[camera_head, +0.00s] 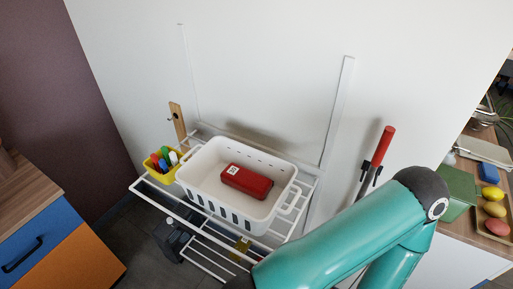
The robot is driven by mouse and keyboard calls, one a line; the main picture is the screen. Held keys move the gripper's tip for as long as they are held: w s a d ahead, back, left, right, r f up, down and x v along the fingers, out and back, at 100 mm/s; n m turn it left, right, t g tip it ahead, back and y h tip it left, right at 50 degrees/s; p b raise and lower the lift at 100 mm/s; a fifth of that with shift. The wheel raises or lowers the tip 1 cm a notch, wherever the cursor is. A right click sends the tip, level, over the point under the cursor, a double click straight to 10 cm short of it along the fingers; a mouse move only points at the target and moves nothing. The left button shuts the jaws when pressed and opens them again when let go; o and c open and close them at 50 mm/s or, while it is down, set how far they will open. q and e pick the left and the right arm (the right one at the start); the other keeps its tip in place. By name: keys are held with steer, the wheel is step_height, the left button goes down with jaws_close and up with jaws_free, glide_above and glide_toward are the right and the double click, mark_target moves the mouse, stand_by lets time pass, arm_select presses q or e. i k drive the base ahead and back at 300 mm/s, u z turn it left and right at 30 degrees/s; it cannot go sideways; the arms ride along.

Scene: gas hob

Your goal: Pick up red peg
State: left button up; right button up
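Several coloured pegs or pens stand in a small yellow box (161,176) at the left end of a white wire rack. A red peg (155,160) is among them, at the left side of the box, beside blue, green and white ones. Its lower part is hidden in the box. My teal arm (340,238) crosses the lower right. Its elbow is at the right, and its lower end leaves the picture at the bottom. Neither gripper is in view.
A white basket (204,172) with a red case (247,181) stands on the rack (140,187), right of the yellow box. A red-handled rod (384,145) stands upright near the wall, between dark prongs. A wooden-topped cabinet (22,196) is at left; a counter with a green box (458,191) at right.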

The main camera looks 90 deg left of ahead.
mark_target(154, 156)
steer(key=k, duration=1.35)
steer(key=u, duration=0.35)
steer(key=k, duration=0.95)
steer(key=u, duration=0.95)
steer(key=i, duration=0.5)
steer(key=u, duration=0.1)
